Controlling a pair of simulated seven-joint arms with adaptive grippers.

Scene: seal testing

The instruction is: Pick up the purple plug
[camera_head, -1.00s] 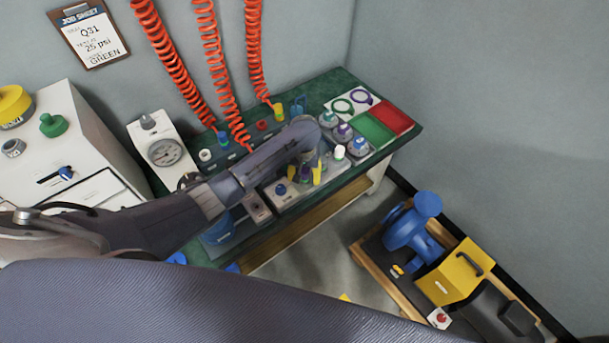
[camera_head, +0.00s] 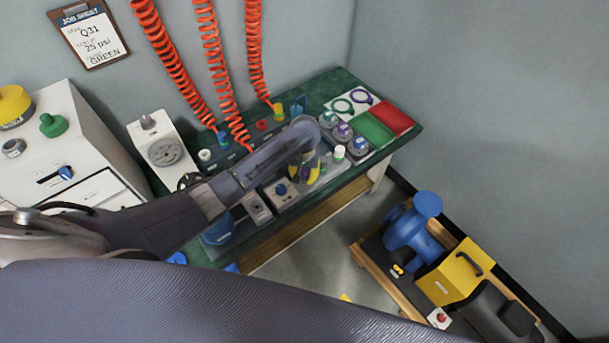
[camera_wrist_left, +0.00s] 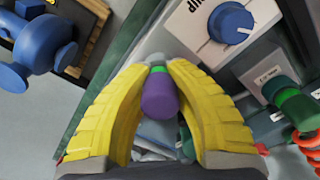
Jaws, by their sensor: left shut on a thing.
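The purple plug (camera_wrist_left: 158,98) is between the two yellow fingers of my left gripper (camera_wrist_left: 156,68) in the left wrist view. It has a purple body, a green band and a grey end near the fingertips. The fingers curve in and are shut on it. In the head view my left gripper (camera_head: 306,171) is over the front part of the green bench, and the plug is mostly hidden there by the fingers and wrist. I cannot tell whether the plug touches the surface below. My right gripper is not in view.
A white-and-green plug (camera_head: 339,154) stands close to the right of the gripper. A box with a blue knob (camera_wrist_left: 231,23) is near the fingers. Round grey fixtures (camera_head: 343,132) and green and red trays (camera_head: 390,117) are to the right. Red coiled hoses (camera_head: 215,70) hang behind.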

